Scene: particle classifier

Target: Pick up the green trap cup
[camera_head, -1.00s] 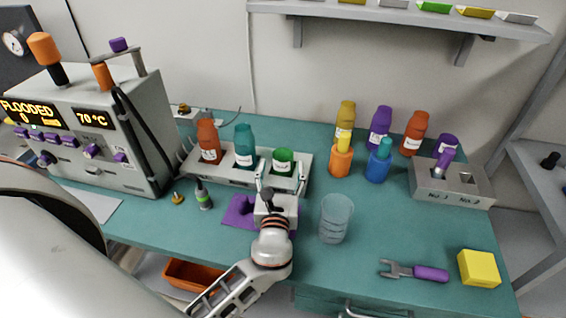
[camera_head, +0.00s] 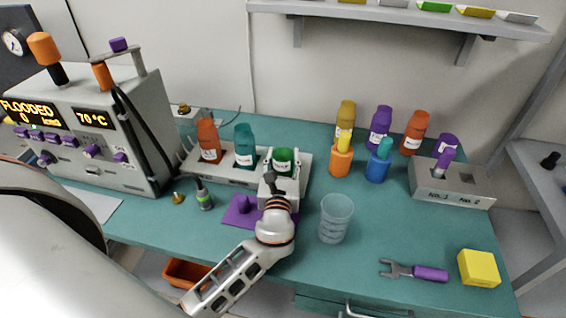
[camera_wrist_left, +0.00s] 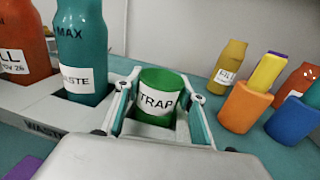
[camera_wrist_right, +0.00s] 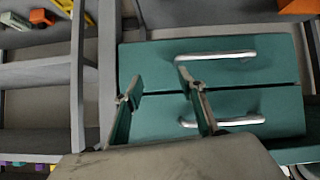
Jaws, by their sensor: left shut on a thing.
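The green trap cup (camera_head: 284,160) stands in the right slot of the grey rack (camera_head: 222,171), beside the teal waste bottle (camera_head: 245,146). In the left wrist view the cup (camera_wrist_left: 160,92) is upright, with a white TRAP label facing me. My left gripper (camera_head: 282,170) reaches it from the front, its fingers on both sides of the cup, shut on it. The cup's lower part is hidden by the gripper and rack. My right gripper (camera_wrist_right: 165,100) is open and empty, in front of teal drawers (camera_wrist_right: 215,85) with metal handles.
An orange-red bottle (camera_head: 209,141) is at the rack's left. A clear beaker (camera_head: 335,218) stands right of my left arm. Orange (camera_head: 341,160) and blue (camera_head: 377,168) holders are to the right. A purple mat (camera_head: 241,211) lies in front of the rack.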

